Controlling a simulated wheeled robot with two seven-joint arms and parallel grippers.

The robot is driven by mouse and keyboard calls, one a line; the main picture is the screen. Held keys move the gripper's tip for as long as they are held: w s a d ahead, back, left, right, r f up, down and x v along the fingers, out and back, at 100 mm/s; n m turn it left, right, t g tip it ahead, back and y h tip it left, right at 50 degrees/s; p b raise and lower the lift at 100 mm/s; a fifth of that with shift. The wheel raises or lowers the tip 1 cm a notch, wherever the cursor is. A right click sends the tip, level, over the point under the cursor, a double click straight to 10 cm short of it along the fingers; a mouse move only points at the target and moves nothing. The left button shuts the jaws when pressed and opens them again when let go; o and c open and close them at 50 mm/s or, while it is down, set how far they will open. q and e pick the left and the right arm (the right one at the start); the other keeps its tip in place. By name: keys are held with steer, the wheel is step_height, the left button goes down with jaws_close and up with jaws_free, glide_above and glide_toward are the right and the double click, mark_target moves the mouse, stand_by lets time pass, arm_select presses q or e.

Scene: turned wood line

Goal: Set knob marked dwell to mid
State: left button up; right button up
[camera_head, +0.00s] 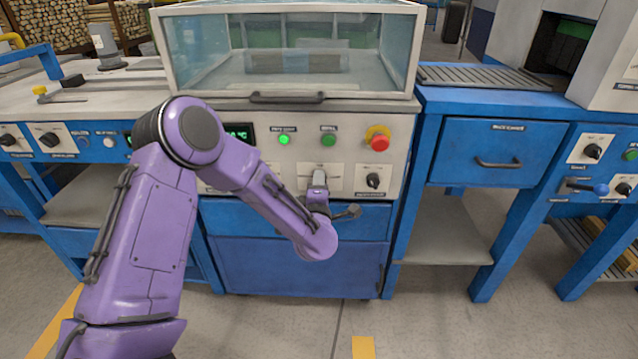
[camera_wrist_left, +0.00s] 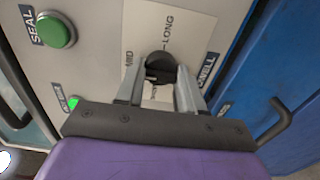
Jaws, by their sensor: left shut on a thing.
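The dwell knob (camera_wrist_left: 160,67) is a round black knob on a pale plate in the left wrist view. The plate carries the words LONG and MID, with a DWELL label along its edge. My left gripper (camera_wrist_left: 160,82) is shut on this knob, one grey finger on each side. Part of the plate's lettering is covered by the fingers, and I cannot clearly read where the knob points. In the head view my left gripper (camera_head: 319,182) is at the front panel (camera_head: 345,155) of the machine and hides the knob. My right gripper is not in view.
Another black knob (camera_head: 373,180) sits to the right on the same panel. Above are a lit green button (camera_head: 284,140), the green seal button (camera_head: 328,140) and a red stop button (camera_head: 379,139). A blue drawer (camera_head: 365,222) lies just below.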

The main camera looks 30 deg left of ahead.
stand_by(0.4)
arm_select(q)
steer(key=o, duration=1)
steer(key=shift+o, duration=0.2)
steer(key=shift+s, duration=0.1)
steer(key=v, duration=1)
steer(key=shift+s, duration=0.2)
